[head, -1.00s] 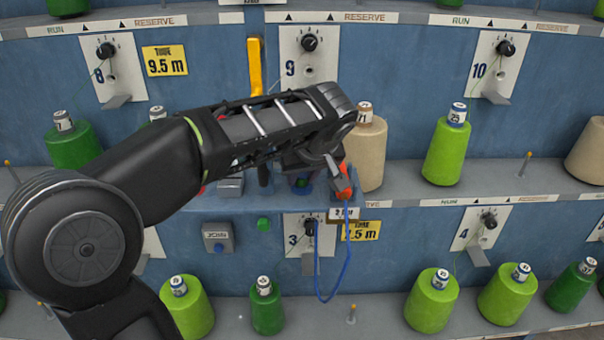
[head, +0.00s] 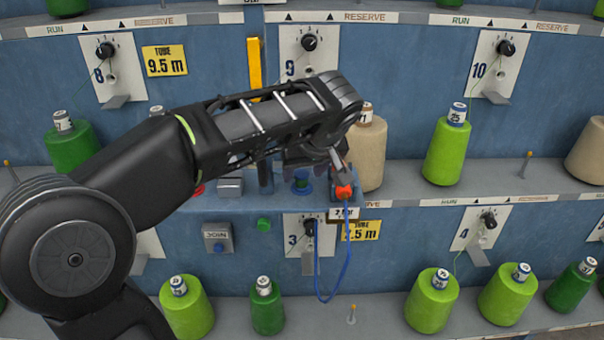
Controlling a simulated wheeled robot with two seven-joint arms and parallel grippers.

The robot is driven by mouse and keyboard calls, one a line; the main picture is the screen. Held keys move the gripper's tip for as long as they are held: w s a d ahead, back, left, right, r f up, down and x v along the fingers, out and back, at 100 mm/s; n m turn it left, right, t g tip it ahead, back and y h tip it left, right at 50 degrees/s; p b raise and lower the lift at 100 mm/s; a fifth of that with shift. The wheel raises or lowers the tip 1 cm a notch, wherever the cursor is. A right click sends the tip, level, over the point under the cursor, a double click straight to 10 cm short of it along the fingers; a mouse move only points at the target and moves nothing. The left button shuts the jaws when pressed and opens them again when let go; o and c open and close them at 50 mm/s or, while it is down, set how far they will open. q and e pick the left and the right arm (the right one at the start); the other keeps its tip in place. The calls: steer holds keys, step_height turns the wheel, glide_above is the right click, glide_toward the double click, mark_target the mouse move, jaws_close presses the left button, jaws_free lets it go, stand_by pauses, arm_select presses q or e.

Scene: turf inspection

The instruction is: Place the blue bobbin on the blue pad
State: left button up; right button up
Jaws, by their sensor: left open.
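A small blue bobbin (head: 302,183) stands on the middle ledge, partly hidden from above by my left arm's wrist. My left gripper (head: 340,176) is open, pointing down just right of the bobbin. Its fingers are just above an orange-red piece (head: 344,191) with a blue cord; I cannot tell whether they touch it. The piece sits at a small blue holder on the ledge. I cannot make out a separate blue pad for certain; my arm covers part of the ledge. My right gripper is not in view.
A tan cone (head: 371,155) stands close right of my left gripper, with a lime cone (head: 447,150) farther right. A yellow upright bar (head: 254,62) is behind my arm. The blue cord (head: 333,290) hangs in a loop below the ledge. A JOIN box (head: 218,238) is below left.

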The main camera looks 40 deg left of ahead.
arm_select(q)
steer(key=p+v, duration=0.1)
steer(key=v, duration=0.8)
steer(key=shift+s+d+r, duration=0.15)
steer(key=shift+r, duration=0.15)
